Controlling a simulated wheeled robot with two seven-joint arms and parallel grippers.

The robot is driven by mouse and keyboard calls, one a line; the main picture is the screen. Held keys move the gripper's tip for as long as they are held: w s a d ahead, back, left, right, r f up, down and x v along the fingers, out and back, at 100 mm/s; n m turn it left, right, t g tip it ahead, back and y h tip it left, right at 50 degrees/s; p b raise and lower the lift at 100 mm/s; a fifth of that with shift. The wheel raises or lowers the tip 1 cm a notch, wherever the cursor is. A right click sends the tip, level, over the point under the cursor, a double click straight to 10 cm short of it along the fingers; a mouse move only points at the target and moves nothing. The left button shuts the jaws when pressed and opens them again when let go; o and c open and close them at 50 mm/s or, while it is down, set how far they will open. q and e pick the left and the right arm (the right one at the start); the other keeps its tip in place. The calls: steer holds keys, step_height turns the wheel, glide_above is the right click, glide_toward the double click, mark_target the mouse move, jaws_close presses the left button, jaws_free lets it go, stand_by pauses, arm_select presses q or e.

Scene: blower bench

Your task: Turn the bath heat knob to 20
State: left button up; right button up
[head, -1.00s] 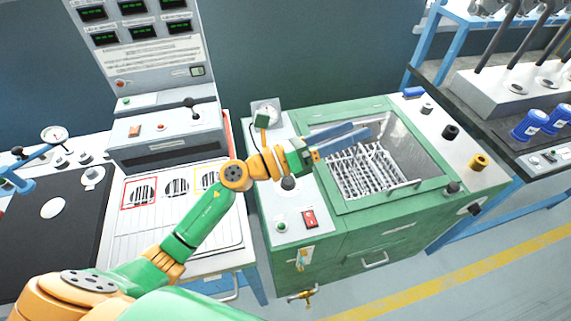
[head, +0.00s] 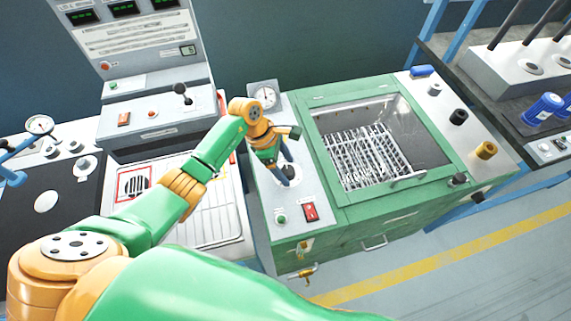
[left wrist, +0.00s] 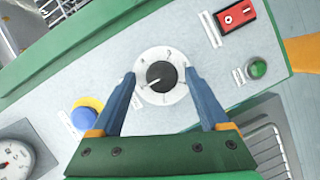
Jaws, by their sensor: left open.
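The bath heat knob (left wrist: 160,76) is black with a white pointer line and sits on a round white dial (left wrist: 176,95) in the left wrist view. The pointer aims to the lower left in that view; the dial numbers are too small to read. My left gripper (left wrist: 160,74) is open, its two blue fingers on either side of the knob, with gaps between fingers and knob. In the head view my left gripper (head: 287,172) points down over the bath's left panel and mostly hides the knob. My right gripper is not in view.
On the same panel are a red switch (head: 310,212), a green button (head: 281,219) and a gauge (head: 265,97). A blue button (left wrist: 85,113) with yellow around it is near the left finger. The open bath with a wire rack (head: 365,156) stands to the right.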

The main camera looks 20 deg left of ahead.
arm_select(q)
steer(key=shift+s, duration=0.15)
steer(key=c, duration=0.4)
jaws_close()
